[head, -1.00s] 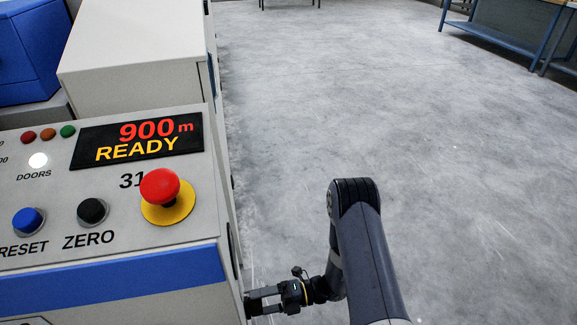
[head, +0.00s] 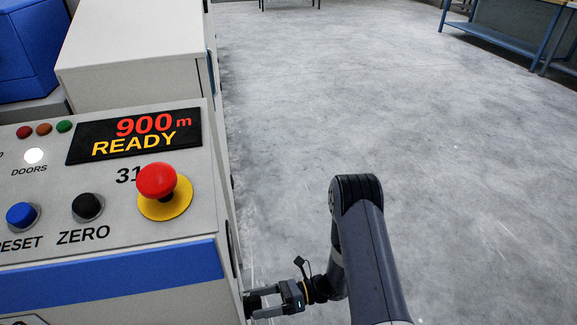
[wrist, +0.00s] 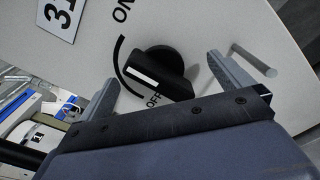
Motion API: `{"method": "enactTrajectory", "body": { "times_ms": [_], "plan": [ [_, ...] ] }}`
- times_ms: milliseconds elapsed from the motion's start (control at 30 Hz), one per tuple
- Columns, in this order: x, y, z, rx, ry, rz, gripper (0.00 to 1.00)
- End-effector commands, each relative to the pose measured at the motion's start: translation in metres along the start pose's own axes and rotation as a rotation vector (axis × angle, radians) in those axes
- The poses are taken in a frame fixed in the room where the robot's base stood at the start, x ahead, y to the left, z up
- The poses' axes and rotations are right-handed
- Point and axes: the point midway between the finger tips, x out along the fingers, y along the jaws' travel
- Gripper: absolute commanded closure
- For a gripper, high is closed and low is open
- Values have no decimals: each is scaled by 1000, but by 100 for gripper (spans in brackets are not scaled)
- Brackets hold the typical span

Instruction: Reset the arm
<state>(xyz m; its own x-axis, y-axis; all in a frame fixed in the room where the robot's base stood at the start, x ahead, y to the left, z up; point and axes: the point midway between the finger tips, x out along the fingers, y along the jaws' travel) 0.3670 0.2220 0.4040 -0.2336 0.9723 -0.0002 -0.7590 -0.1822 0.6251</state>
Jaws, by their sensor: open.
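My gripper (head: 254,304) is low at the right side face of the machine cabinet (head: 120,285), its fingers pointing left toward it. In the wrist view my gripper (wrist: 160,72) is open, one finger on each side of a black rotary knob (wrist: 170,70) with a white mark. The knob sits on a pale panel with ON and OFF lettering and a curved black line. I cannot tell whether either finger touches the knob. The head view does not show the knob.
The console top has a red mushroom button (head: 157,181), a blue RESET button (head: 22,215), a black ZERO button (head: 87,207) and a display (head: 135,133) reading 900 m READY. A metal peg (wrist: 255,60) stands beside the right finger. Open floor lies to the right.

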Motion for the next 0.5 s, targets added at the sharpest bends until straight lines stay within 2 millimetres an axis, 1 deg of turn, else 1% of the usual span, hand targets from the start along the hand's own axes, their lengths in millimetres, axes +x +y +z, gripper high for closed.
{"method": "enactTrajectory", "body": {
  "times_ms": [500],
  "plan": [
    [0, 2, -1, -427, 0, 0, 1]
  ]
}}
